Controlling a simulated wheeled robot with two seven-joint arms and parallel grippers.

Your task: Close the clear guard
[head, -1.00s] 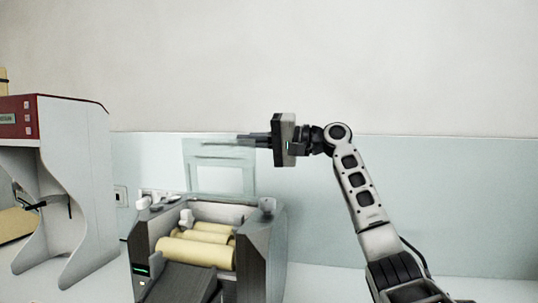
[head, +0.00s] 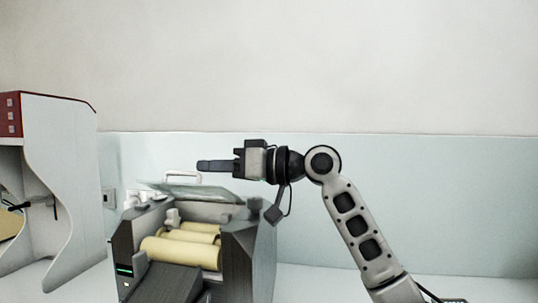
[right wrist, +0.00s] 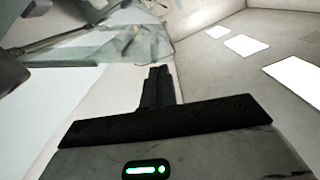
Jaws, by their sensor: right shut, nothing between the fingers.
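The clear guard (head: 200,191) is a pale see-through panel on the grey mill (head: 249,250). It leans at a low slant over the back of the mill, with its white handle (head: 183,174) up at the far left. The cream rollers (head: 182,252) below are still uncovered at the front. My right gripper (head: 200,165) is shut and empty, pointing left just above the guard; I cannot tell whether it touches. In the right wrist view, the gripper (right wrist: 158,75) has the guard (right wrist: 125,45) beyond it. My left gripper is not in view.
A white machine with a red top (head: 62,180) stands at the left. A wall socket (head: 109,198) is behind, between it and the mill. The white bench (head: 315,285) right of the mill looks clear.

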